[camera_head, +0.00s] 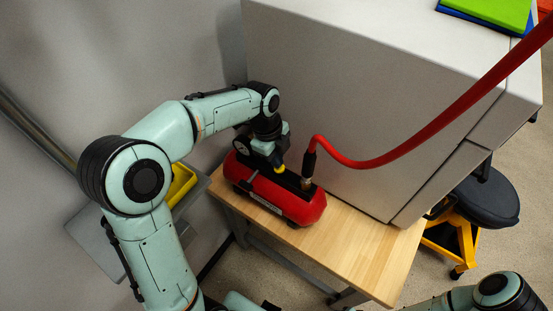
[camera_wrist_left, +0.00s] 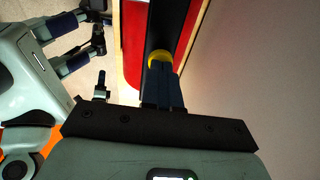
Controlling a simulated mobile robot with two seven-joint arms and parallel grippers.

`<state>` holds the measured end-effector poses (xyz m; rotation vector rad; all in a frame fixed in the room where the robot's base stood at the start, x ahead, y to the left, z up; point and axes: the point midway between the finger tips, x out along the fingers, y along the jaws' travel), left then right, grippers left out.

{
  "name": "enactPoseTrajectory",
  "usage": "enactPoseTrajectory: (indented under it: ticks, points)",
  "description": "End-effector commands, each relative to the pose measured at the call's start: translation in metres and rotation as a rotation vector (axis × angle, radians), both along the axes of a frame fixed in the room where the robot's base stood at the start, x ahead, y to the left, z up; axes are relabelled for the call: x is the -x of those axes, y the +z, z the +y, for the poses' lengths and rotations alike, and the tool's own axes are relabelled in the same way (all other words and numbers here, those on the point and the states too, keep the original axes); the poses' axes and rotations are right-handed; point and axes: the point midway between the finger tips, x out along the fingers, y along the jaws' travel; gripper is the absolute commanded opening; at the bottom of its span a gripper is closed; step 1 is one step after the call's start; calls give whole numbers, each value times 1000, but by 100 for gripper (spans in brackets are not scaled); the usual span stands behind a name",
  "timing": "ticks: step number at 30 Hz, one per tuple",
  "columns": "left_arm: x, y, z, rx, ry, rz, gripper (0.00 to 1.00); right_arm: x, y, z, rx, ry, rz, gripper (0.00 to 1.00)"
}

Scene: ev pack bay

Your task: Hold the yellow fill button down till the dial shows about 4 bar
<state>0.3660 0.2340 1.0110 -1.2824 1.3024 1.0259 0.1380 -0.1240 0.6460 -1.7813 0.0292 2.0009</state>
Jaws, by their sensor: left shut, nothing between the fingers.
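The red compressor tank (camera_head: 295,205) lies on a wooden table, with a black strip along its top. The yellow fill button (camera_head: 281,169) is on that strip and also shows in the left wrist view (camera_wrist_left: 158,57). My left gripper (camera_head: 277,160) is shut and empty, pointing down with its fingertips at the button. In the left wrist view its blue-grey fingers (camera_wrist_left: 163,84) overlap the button's near edge; I cannot tell how far it is pressed. A round, dark-rimmed part, perhaps the dial (camera_head: 242,145), is half hidden behind my wrist; no reading shows. My right gripper is out of view.
A red hose (camera_head: 400,150) rises from a fitting on the tank to the upper right. A large grey cabinet (camera_head: 350,90) stands close behind. The table (camera_head: 365,255) is bare right of the tank. A yellow bin (camera_head: 181,184) sits left; a black stool (camera_head: 485,202) stands right.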

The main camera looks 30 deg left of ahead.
Motion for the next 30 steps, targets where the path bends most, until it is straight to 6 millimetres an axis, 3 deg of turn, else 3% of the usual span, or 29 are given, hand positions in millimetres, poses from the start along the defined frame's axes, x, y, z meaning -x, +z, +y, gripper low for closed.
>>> enactPoseTrajectory:
  ticks: [14,21,30]
  points:
    - [-1,-8,-1,0,0,0,0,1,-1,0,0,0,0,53]
    - [1,-34,-2,0,0,6,0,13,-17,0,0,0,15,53]
    - [2,-35,-2,0,1,15,0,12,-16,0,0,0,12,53]
